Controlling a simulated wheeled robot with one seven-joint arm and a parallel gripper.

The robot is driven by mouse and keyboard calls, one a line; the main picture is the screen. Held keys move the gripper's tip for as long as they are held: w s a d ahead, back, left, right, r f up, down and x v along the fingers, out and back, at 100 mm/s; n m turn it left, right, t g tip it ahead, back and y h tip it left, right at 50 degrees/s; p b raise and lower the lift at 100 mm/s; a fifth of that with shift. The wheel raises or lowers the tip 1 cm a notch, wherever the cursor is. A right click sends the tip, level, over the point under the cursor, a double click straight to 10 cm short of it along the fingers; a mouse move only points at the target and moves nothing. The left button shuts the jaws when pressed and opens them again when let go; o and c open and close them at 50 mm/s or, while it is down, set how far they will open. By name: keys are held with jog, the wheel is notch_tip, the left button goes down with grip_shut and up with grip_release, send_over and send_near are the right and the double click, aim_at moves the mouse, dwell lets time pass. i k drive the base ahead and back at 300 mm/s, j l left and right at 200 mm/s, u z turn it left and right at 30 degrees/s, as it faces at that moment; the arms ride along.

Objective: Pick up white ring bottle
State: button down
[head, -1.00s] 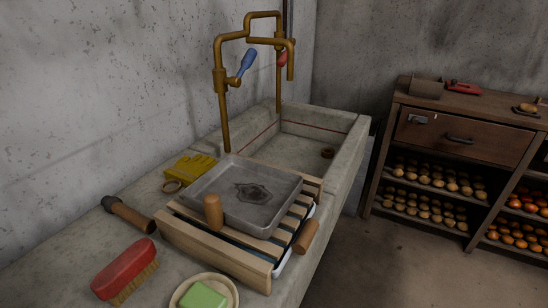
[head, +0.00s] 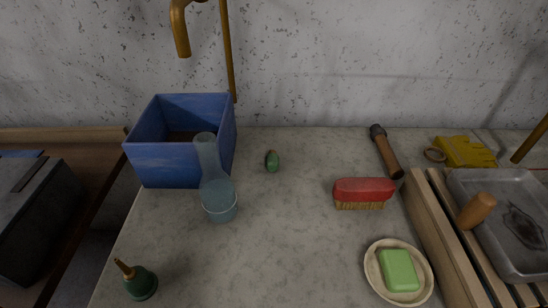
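A clear, bluish glass bottle (head: 217,188) with a long neck and a wide lower body stands upright on the grey stone counter (head: 290,240). A pale ring runs around its lower body, so it fits the white ring bottle. It stands in front of the blue box (head: 165,162) and overlaps the box's right front corner in the picture. Nothing is holding the bottle. My gripper is not in view.
A small dark green bulb with a brass tip (head: 138,280) stands at front left. The counter's middle is clear.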

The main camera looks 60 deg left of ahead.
aim_at(217, 191)
jog(key=l+u, duration=0.1)
jog(key=l, duration=0.55)
jog(key=i+l+u, duration=0.1)
jog(key=l, duration=0.6)
jog(key=j+u, duration=0.1)
jog(key=u, duration=0.35)
jog(key=i+u, duration=0.1)
jog(key=u, duration=0.35)
jog(key=j+u, duration=0.1)
jog(key=u, duration=0.35)
jog(key=i+j, duration=0.1)
jog(key=i, duration=0.25)
